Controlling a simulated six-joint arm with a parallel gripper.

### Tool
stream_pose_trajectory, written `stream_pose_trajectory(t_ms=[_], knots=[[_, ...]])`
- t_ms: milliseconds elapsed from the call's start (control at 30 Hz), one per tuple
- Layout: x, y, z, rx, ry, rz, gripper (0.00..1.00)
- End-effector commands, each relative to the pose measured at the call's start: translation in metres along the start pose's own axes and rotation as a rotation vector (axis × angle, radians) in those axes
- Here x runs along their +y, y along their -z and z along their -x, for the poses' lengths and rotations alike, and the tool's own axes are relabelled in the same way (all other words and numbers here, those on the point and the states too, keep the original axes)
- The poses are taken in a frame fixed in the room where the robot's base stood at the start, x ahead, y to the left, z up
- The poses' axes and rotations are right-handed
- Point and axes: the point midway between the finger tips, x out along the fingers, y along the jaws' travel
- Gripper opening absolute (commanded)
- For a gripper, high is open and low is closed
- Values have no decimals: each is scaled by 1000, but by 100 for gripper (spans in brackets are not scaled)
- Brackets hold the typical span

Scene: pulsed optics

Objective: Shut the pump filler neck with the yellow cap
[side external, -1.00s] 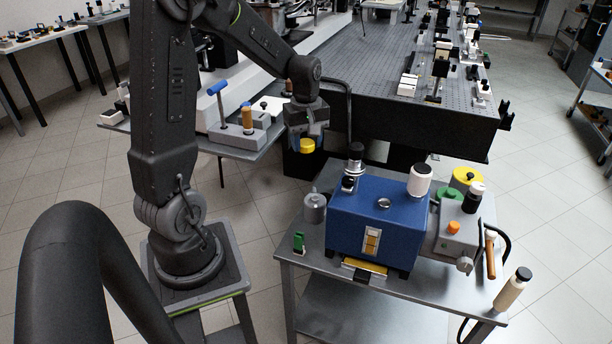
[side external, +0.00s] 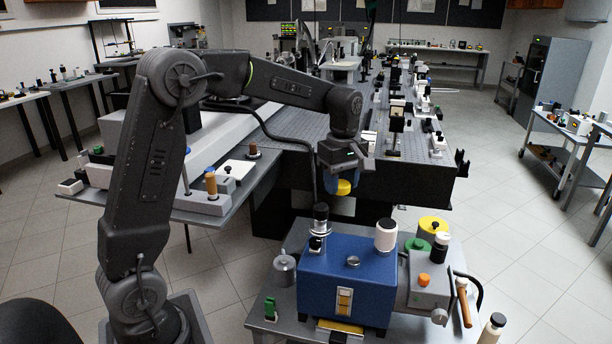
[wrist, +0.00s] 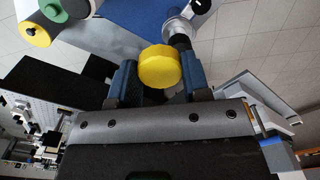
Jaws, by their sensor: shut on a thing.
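My gripper (side external: 343,178) is shut on the yellow cap (side external: 344,188), which hangs below the fingers. In the wrist view the cap (wrist: 160,67) sits between the two blue finger pads. The blue pump (side external: 347,283) stands on a metal cart, in front of and below the cap. A short round metal fitting (side external: 353,262) on the pump's top may be the filler neck; I cannot tell whether it is open. The cap is in the air, apart from the pump.
A black-and-metal upright fitting (side external: 320,222) and a white cylinder (side external: 386,235) rise from the pump's top. A grey unit (side external: 428,280) with an orange knob stands at right. A second yellow round part (side external: 433,225) lies behind it. The dark optical table (side external: 345,150) is behind.

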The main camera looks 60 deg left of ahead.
Motion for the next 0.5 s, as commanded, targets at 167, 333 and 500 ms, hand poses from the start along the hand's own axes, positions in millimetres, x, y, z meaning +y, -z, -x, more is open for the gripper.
stream_pose_trajectory(t_ms=[167,333,500], knots=[[20,-34,-2,0,0,7,15],[23,-40,-27,-1,6,16,15],[22,-40,-63,-1,6,15,15]])
